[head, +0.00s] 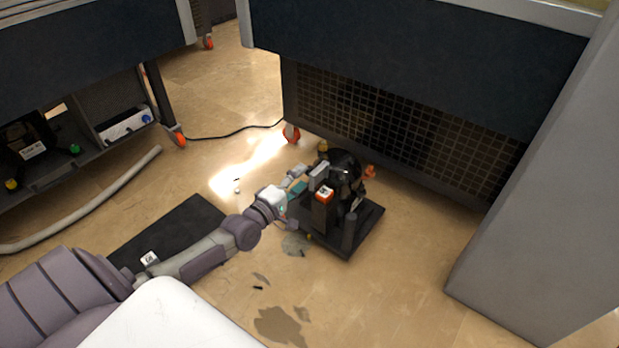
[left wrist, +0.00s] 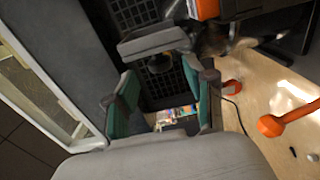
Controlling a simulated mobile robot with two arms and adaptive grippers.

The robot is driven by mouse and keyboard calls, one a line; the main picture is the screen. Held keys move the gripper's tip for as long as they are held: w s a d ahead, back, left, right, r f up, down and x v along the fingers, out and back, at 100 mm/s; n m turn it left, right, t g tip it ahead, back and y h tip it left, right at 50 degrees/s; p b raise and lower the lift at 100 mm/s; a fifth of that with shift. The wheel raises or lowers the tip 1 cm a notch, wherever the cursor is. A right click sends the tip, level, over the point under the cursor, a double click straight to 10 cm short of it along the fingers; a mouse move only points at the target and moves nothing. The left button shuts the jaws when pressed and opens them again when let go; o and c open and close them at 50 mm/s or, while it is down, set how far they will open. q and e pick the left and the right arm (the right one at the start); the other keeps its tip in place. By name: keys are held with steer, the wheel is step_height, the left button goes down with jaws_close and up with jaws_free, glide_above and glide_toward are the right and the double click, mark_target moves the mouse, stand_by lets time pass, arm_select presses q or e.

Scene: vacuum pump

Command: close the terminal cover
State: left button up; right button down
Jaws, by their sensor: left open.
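The vacuum pump (head: 345,165) is a dark machine on a black base plate on the floor, in the middle of the head view. A grey plate, which looks like the terminal cover (head: 319,173), stands raised at its left side. In the left wrist view the grey plate (left wrist: 155,42) lies just beyond my fingertips, across the gap between them. My left gripper (head: 293,183) is beside the pump's left side. Its green-padded fingers (left wrist: 163,100) are apart with nothing held between them. I cannot tell whether a fingertip touches the plate. My right gripper is not in view.
A dark bench with a grille (head: 400,125) stands behind, and a grey column (head: 545,200) at right. A black mat (head: 170,235) and dark stains (head: 280,326) are on the floor. Floor in front is mostly clear.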

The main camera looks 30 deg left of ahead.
mark_target(306, 173)
arm_select(q)
steer(key=shift+w+d+b, duration=0.2)
steer(key=shift+w+b, duration=0.6)
steer(key=shift+w, duration=1.4)
steer(key=shift+c, duration=0.2)
jaws_close()
